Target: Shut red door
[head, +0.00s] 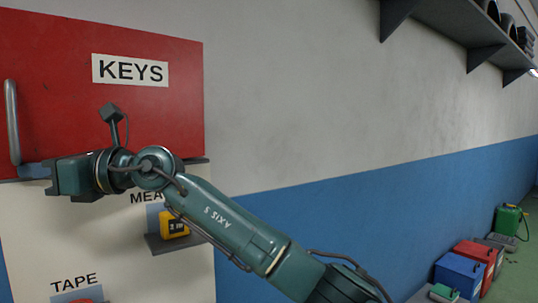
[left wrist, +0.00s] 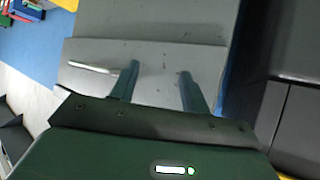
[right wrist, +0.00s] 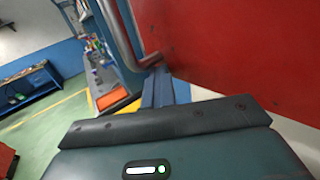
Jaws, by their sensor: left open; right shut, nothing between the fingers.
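The red door (head: 60,110) with the KEYS label fills the upper left of the head view. Its metal bar handle (head: 12,125) is upright near the left picture edge. The frames do not show clearly whether the door stands ajar. My right gripper (head: 32,170) is shut and empty, its fingertips by the door's lower edge, close to the handle's lower end. In the right wrist view the fingers (right wrist: 158,88) are together beside the red panel and handle; contact is unclear. My left gripper (left wrist: 158,88) is open and empty in the left wrist view, over a grey surface.
Below the door a pale board carries a yellow tape measure (head: 174,223) on a small ledge. A wall shelf (head: 455,25) is at upper right. Coloured boxes (head: 462,272) stand along the wall. A pale bar (left wrist: 92,68) shows on the grey surface in the left wrist view.

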